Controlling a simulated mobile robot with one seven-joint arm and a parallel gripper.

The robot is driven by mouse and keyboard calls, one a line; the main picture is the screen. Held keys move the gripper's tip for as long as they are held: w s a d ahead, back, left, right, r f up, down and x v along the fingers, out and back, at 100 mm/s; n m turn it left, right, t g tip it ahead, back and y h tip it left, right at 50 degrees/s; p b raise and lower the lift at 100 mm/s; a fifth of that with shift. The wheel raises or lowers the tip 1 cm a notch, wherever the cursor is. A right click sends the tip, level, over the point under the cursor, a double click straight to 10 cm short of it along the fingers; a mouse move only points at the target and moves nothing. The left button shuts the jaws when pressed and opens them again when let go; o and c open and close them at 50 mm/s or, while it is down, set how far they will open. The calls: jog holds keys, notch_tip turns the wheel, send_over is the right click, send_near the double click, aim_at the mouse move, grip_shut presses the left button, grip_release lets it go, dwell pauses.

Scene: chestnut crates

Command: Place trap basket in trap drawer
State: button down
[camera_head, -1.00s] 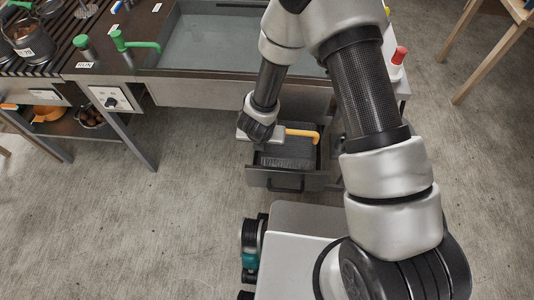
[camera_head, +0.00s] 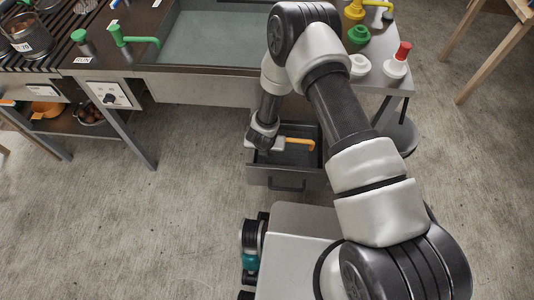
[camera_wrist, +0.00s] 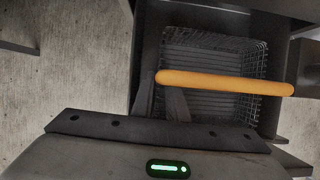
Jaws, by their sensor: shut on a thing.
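The trap basket (camera_wrist: 210,55) is a dark wire-mesh basket with an orange handle (camera_wrist: 225,82). In the wrist view it sits within the walls of the open trap drawer (camera_wrist: 148,40). In the head view, the orange handle of the basket (camera_head: 300,141) shows low inside the drawer, behind the drawer's grey front (camera_head: 285,178). Whether the basket touches the drawer floor is hidden.
The bench with a grey sink basin (camera_head: 215,40) stands above the drawer. A green tap (camera_head: 130,40) is at its left. The floor in front is clear at left.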

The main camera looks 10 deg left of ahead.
notch_tip(320, 180, down, 4)
jog(key=shift+r+b, duration=0.1)
jog(key=shift+b, duration=0.3)
jog(key=c, duration=1.7)
grip_release()
jog(key=shift+c, duration=0.2)
jog(key=shift+r, duration=0.1)
jog(key=p+v, duration=0.2)
jog(key=v, duration=1)
